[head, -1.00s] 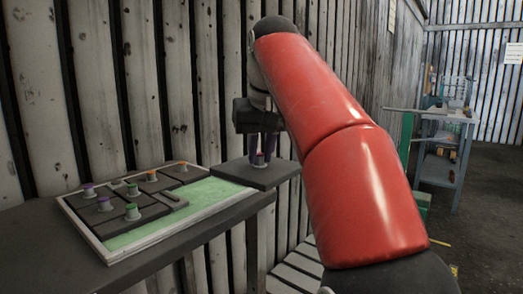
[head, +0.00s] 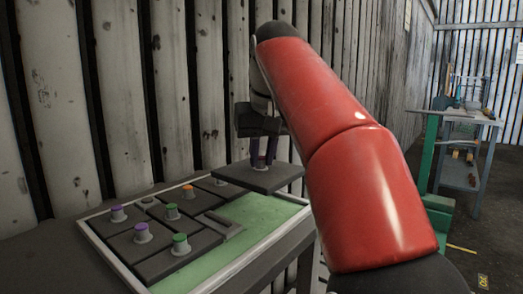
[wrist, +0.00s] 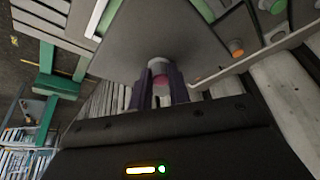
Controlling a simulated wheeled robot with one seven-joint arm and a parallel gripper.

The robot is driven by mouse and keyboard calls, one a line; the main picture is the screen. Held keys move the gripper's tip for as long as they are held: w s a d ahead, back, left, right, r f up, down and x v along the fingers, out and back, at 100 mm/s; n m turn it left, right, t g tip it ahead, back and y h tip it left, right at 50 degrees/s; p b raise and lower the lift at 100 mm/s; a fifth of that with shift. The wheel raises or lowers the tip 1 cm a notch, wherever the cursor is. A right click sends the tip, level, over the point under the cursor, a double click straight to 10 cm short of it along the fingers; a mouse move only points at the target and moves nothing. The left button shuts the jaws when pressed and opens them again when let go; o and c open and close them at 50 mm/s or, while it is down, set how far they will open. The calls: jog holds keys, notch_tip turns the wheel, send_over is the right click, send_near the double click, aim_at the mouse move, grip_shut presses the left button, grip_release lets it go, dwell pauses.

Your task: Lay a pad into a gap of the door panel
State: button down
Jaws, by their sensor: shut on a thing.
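My gripper (head: 264,161) is shut on the knob of a dark square pad (head: 258,180), held flat above the far right corner of the door panel. In the wrist view the purple fingers (wrist: 160,75) pinch a pale and pinkish-red knob, and the pad (wrist: 150,40) spreads out beyond it. The door panel (head: 243,262) is a pale-rimmed tray with a green floor (head: 250,213). Dark pads with purple, green and orange knobs fill its left side. The green floor is bare along the right side. The held pad hides part of the far right corner.
The panel lies on a dark table (head: 35,262) against a ribbed plank wall. A small dark bar-like piece (head: 222,225) lies beside the bare green strip. A grey workbench (head: 468,125) and a green post (head: 428,150) stand farther back at right.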

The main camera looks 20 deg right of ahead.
aim_at(264, 173)
jog(key=shift+f, duration=0.75)
notch_tip(264, 173, down, 5)
jog(key=b, duration=0.4)
jog(key=shift+s+r, duration=0.1)
jog(key=shift+r, duration=0.05)
jog(key=shift+f, duration=0.75)
dwell(1.1)
jog(key=c, duration=1.2)
grip_release()
jog(key=shift+c, duration=0.2)
jog(key=shift+o, duration=0.3)
